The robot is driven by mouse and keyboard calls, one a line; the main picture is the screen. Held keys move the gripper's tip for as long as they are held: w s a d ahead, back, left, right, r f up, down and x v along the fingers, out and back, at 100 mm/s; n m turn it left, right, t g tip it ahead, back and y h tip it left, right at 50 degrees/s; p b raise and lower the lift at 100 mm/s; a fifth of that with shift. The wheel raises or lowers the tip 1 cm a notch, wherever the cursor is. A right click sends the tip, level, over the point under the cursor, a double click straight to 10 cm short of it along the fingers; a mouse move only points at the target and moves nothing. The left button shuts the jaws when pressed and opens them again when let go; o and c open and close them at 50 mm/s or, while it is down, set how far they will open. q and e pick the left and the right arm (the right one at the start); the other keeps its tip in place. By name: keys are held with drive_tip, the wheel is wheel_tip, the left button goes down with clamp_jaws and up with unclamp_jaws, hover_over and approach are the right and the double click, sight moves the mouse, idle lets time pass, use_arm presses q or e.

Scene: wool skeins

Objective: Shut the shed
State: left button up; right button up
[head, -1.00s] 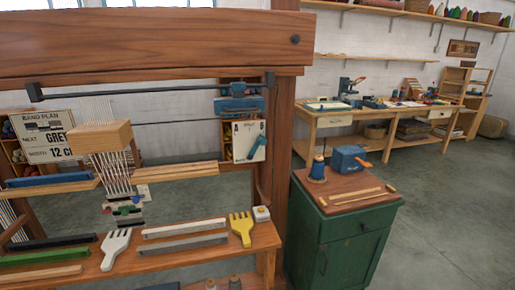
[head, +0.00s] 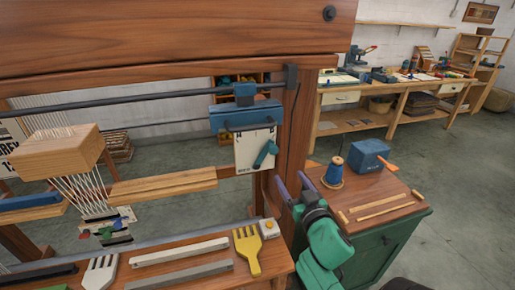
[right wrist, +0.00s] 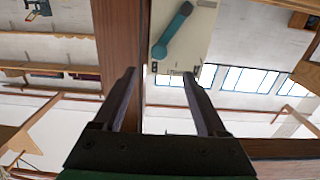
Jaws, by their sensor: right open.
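The loom's cream panel (head: 245,152) hangs under a blue bracket (head: 246,115) on the dark rail and carries a teal lever (head: 266,153). The lever is tilted, its lower end to the left. White warp threads (head: 92,188) run through a wooden block (head: 57,153) at the left. My right gripper (head: 292,180) is open and empty, right of and below the panel. In the right wrist view, its two dark fingers (right wrist: 159,75) point toward the panel (right wrist: 200,40) and teal lever (right wrist: 172,30), without visible contact. My left gripper is not in view.
The loom's upright post (head: 296,130) stands close behind my right gripper. A green cabinet (head: 388,240) with a thread spool (head: 333,172) and blue box (head: 369,156) is to the right. A yellow comb (head: 247,248) and a white-topped block (head: 268,228) lie on the loom's front shelf.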

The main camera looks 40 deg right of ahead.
sight(274, 152)
drive_tip(key=p+x, duration=0.2)
drive_tip(key=x, duration=1)
drive_tip(key=shift+w+d+r, duration=0.1)
drive_tip(key=shift+d+r, duration=0.05)
drive_tip(key=shift+w+r, duration=0.1)
drive_tip(key=shift+w, duration=0.1)
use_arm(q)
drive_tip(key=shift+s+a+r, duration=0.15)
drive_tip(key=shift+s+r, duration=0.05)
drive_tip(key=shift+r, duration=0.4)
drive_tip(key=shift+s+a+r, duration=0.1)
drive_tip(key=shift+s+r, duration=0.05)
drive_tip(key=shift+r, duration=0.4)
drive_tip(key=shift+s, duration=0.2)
use_arm(e)
clamp_jaws()
